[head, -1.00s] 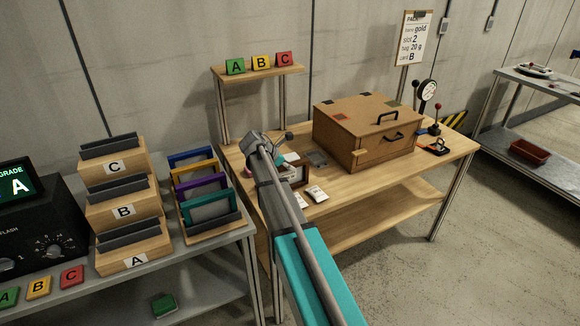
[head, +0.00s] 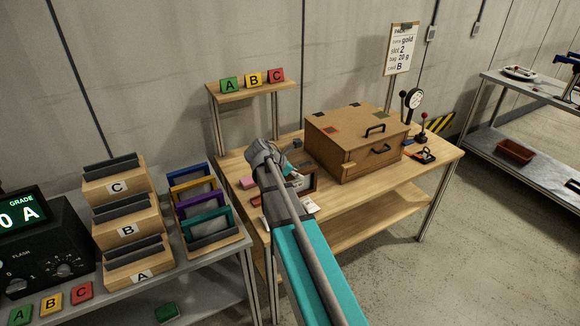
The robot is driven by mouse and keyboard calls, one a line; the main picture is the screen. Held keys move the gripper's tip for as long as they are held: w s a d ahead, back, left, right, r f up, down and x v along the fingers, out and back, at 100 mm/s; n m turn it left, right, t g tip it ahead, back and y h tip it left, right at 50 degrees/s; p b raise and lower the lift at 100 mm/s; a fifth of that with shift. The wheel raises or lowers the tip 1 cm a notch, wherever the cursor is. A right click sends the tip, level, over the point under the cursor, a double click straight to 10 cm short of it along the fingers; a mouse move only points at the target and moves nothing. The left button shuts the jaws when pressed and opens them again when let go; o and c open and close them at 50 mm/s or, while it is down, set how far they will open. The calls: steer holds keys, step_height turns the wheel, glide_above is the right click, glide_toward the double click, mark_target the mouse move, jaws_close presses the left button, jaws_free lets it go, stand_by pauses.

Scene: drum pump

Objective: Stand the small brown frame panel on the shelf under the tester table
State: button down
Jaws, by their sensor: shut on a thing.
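The small brown frame panel (head: 308,180) shows just right of my arm's end, over the wooden workbench. Only part of its brown edge is visible; my arm covers the rest. My gripper (head: 289,178) is shut on it, with its fingers mostly hidden behind the wrist. I cannot tell whether the panel touches the bench top. The grey tester table (head: 205,270) is at the left, carrying the black tester (head: 45,245) with a green "GRADE A" display. Its lower shelf (head: 200,305) shows only in part at the bottom, with a green item (head: 167,312) on it.
Stepped holders A, B, C (head: 125,225) and a rack of coloured frames (head: 200,210) crowd the tester table. Open floor lies front right.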

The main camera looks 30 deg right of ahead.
steer(key=s, duration=0.1)
steer(key=s+r+p, duration=0.1)
steer(key=s, duration=0.2)
steer(key=shift+d+r, duration=0.2)
steer(key=shift+r, duration=0.2)
stand_by(0.8)
